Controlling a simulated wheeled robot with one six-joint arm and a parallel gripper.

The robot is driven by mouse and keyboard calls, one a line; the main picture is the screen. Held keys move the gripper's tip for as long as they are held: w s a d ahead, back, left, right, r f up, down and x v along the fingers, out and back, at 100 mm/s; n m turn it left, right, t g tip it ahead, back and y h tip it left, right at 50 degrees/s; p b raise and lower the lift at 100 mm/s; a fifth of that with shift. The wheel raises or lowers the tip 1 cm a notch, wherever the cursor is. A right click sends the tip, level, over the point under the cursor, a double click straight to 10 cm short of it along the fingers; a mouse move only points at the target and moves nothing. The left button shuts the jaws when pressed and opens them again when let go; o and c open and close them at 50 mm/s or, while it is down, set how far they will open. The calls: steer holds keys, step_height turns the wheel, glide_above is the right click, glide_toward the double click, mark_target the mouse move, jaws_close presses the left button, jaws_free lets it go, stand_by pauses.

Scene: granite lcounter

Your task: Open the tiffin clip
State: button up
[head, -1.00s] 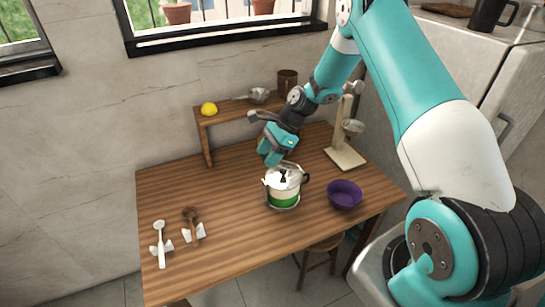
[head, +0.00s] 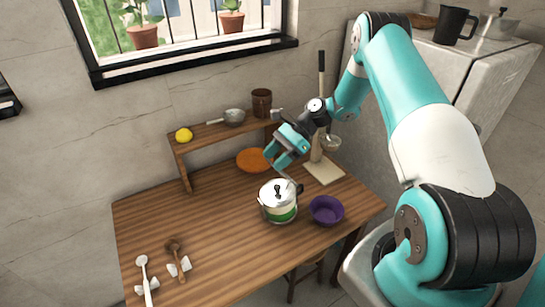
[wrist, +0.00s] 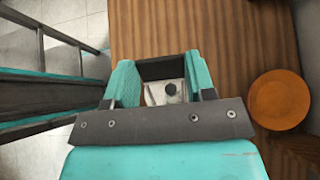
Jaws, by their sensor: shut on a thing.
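The tiffin (head: 279,212) stands upright on the wooden table, with a green and white body, a shiny metal lid and a black knob. My gripper (head: 280,164) is above and behind it, pointing down. A thin grey piece, which looks like the tiffin clip (head: 289,178), rises from the lid edge to my fingers. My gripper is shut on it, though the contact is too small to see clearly. In the wrist view, my gripper (wrist: 163,85) has a pale metal part with a dark knob between its fingers; the lower tiffin is hidden.
A purple bowl (head: 326,210) stands close to the tiffin's right. An orange plate (head: 253,160) lies behind, beside a wooden shelf (head: 215,132). A stand (head: 324,171) is at the back right. The table's left middle (head: 170,215) is clear.

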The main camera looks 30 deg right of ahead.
steer(key=shift+a, duration=0.1)
stand_by(0.8)
steer(key=o, duration=1.3)
steer(key=p+v, duration=1)
steer(key=v, duration=0.7)
steer(key=shift+r+p, duration=0.3)
steer(key=shift+p, duration=0.1)
steer(key=shift+p, duration=0.4)
